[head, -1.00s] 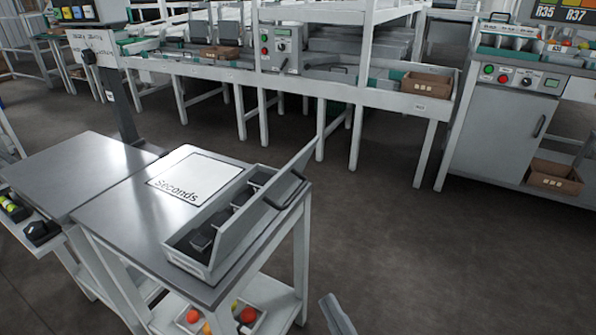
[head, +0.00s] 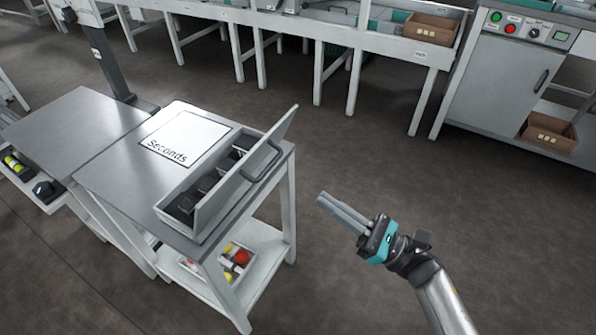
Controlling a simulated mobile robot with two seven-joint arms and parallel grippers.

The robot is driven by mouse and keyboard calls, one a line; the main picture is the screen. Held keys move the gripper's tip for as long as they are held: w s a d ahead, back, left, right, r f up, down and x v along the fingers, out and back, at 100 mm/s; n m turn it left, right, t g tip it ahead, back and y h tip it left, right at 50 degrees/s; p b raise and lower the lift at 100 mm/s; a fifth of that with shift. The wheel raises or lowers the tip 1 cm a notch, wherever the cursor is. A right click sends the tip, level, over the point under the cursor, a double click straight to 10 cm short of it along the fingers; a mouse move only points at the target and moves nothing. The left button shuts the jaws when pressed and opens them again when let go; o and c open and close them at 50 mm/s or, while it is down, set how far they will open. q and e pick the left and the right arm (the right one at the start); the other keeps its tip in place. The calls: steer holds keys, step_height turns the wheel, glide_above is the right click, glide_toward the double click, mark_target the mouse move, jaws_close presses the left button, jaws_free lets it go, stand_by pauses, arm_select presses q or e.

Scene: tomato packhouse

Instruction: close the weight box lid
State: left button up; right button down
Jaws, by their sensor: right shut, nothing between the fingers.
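The weight box (head: 212,222) is a long grey box on the right edge of the steel table. Its lid (head: 285,126) stands open, tilted up along the right side, with a dark handle (head: 262,160) on its outer face. Several dark weights (head: 204,186) sit inside, partly hidden by the box wall and lid. My right gripper (head: 322,199) is shut and empty. In the picture it is to the right of the box and lid, apart from them, over the floor. My left gripper is not in view.
The steel table (head: 120,170) carries a white mat marked "Seconds" (head: 185,138) beside the box. A tray with red and yellow items (head: 238,262) is on the lower shelf. Benches, a cabinet (head: 497,97) and a cardboard box (head: 549,134) stand behind. The floor between is clear.

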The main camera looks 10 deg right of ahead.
mark_target(256, 152)
steer(key=x, duration=1.2)
steer(key=shift+a, duration=0.1)
steer(key=shift+w+a+r, duration=0.15)
steer(key=shift+w+a, duration=0.2)
steer(key=shift+a, duration=0.05)
steer(key=shift+a+r, duration=0.1)
